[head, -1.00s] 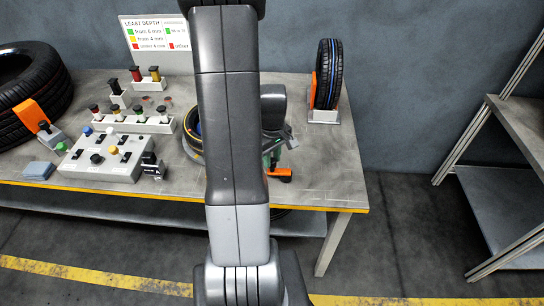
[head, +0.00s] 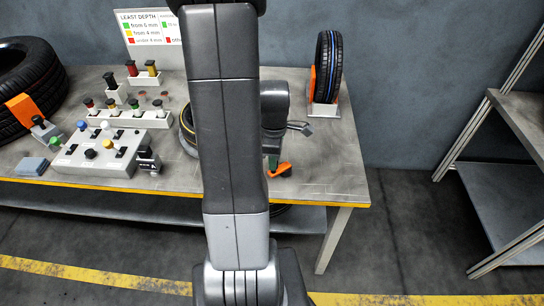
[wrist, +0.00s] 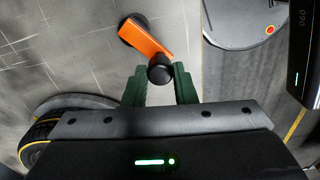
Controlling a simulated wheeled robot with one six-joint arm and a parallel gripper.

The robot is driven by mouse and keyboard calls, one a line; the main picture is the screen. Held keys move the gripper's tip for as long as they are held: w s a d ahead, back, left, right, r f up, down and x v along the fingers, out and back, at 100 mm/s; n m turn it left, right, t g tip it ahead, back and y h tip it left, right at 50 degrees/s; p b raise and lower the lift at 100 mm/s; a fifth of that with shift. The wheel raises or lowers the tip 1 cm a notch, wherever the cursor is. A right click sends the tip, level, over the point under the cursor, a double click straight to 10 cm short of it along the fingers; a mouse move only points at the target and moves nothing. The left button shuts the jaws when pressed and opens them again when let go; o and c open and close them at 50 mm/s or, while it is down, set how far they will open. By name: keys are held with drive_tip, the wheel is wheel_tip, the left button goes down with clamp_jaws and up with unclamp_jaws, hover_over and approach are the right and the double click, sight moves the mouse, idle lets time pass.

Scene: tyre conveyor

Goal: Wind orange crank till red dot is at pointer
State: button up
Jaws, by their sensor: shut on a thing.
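The orange crank (wrist: 147,38) shows in the wrist view as a short arm with a dark hub at its upper left end and a black knob (wrist: 160,70) at its lower right end. My gripper (wrist: 162,82) has its two green fingers on either side of the knob and is shut on it. In the head view the crank (head: 281,169) sits near the table's front edge, partly behind my gripper (head: 272,161). A red dot (wrist: 270,29) lies on a pale grey surface at the upper right of the wrist view. I cannot make out a pointer.
A tyre with a yellow band (wrist: 42,133) lies left of my gripper, partly hidden. A control box (head: 100,153) with knobs and switches stands on the table's left. An upright tyre (head: 326,68) stands at the back right. The table's right front is clear.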

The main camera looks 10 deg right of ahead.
drive_tip(key=shift+s+d+n, duration=0.15)
drive_tip(key=shift+s+n, duration=0.2)
drive_tip(key=shift+n, duration=0.55)
drive_tip(key=o, duration=1)
drive_tip(key=shift+r, duration=0.1)
wheel_tip(320, 180, up, 14)
drive_tip(key=shift+f, duration=0.2)
